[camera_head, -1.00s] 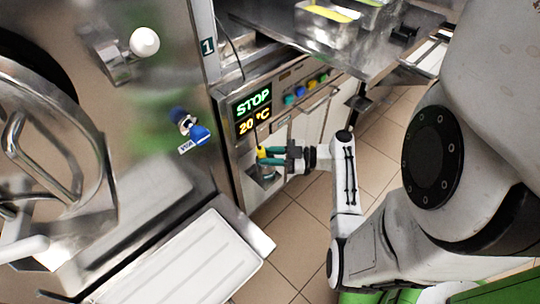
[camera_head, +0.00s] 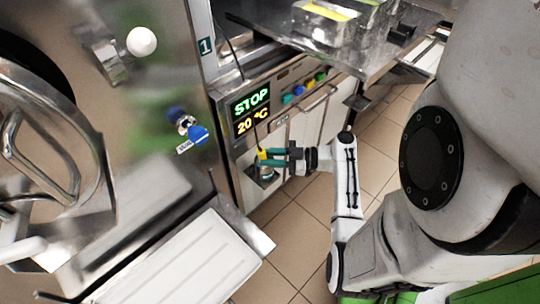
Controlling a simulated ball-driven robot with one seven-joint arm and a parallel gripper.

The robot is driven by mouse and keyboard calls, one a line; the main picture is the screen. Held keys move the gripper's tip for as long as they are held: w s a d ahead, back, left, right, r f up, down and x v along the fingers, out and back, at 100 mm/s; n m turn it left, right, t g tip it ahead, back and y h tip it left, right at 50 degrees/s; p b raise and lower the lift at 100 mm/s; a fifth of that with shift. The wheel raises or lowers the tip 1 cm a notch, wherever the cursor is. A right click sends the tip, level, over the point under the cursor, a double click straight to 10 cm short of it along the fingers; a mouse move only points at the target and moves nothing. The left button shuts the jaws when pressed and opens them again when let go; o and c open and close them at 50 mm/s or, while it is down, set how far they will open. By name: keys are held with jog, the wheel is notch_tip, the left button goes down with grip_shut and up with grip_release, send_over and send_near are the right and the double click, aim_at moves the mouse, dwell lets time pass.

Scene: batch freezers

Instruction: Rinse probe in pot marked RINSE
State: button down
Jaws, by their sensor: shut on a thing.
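My gripper (camera_head: 272,158) is shut on the probe (camera_head: 262,153), a small piece with a yellow handle between its green fingers. The probe is at the front of the machine, below the display. A small metal pot (camera_head: 266,177) sits right under the gripper at the machine's front. The probe's lower end is hidden, so I cannot tell whether it is inside the pot. No RINSE marking is readable on the pot.
The display (camera_head: 250,111) reads STOP and 20 °C. Coloured buttons (camera_head: 298,90) sit to its right. A white tray (camera_head: 185,262) stands at the lower front, and a blue-handled tap (camera_head: 198,135) is on the left machine. The tiled floor (camera_head: 297,225) below my arm is clear.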

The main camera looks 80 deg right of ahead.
jog(key=shift+w+a+f+b, duration=0.2)
jog(key=shift+w+a+b, duration=0.35)
jog(key=shift+a, duration=0.3)
jog(key=shift+w, duration=0.1)
jog(key=shift+w+d+r, duration=0.15)
jog(key=shift+w+r, duration=0.2)
jog(key=shift+w+d+f+b, duration=0.2)
jog(key=shift+d+f+b, duration=0.25)
jog(key=shift+b, duration=0.3)
jog(key=shift+r, duration=0.1)
